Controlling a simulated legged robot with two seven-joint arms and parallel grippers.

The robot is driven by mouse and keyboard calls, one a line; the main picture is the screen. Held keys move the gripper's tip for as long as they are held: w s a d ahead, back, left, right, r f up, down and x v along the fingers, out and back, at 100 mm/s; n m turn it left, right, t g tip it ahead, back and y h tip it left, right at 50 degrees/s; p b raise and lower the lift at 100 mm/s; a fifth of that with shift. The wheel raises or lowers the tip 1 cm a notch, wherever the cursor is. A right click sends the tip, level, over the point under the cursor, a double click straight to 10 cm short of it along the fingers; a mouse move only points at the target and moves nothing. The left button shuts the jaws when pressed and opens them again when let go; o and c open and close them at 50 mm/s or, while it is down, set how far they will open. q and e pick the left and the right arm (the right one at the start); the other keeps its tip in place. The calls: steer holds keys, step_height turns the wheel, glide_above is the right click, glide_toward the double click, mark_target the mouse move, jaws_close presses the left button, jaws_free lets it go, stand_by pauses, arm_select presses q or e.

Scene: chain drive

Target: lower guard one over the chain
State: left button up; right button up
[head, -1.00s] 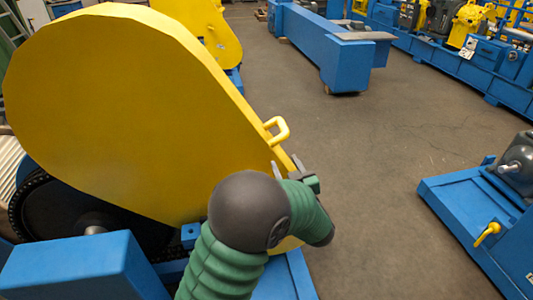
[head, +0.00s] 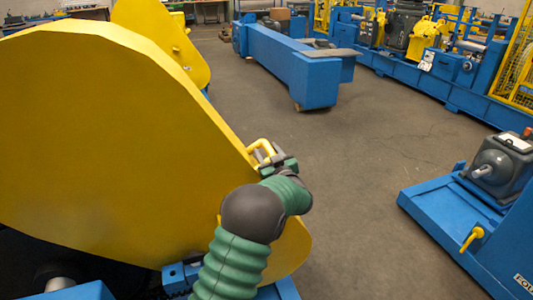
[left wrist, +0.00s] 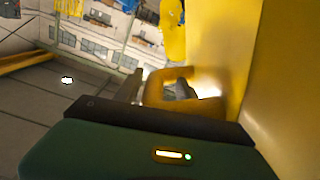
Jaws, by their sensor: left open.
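Guard one is the large yellow guard (head: 110,150) filling the left of the head view. It is tilted, and a dark wheel (head: 25,255) shows below its lower edge. My left gripper (head: 266,156) is open at this handle. In the wrist view its fingers (left wrist: 158,90) lie either side of the handle's near bar, one seeming inside the loop. Contact cannot be told. My right gripper is out of view.
A blue frame (head: 172,277) lies under the guard. A blue base with a grey motor (head: 500,165) and a yellow lever (head: 472,238) stands at the right. A long blue beam (head: 290,65) lies further back. The floor between (head: 350,200) is clear.

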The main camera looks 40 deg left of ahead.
arm_select(q)
steer(key=shift+s+a+r, duration=0.15)
steer(key=shift+r, duration=0.1)
steer(key=shift+d+r, duration=0.2)
steer(key=shift+d, duration=0.5)
steer(key=shift+w+d, duration=0.15)
steer(key=shift+w, duration=0.05)
steer(key=shift+c, duration=1)
steer(key=shift+s+a, duration=0.15)
steer(key=shift+a, duration=0.15)
steer(key=c, duration=0.7)
jaws_close()
steer(key=shift+f, duration=0.1)
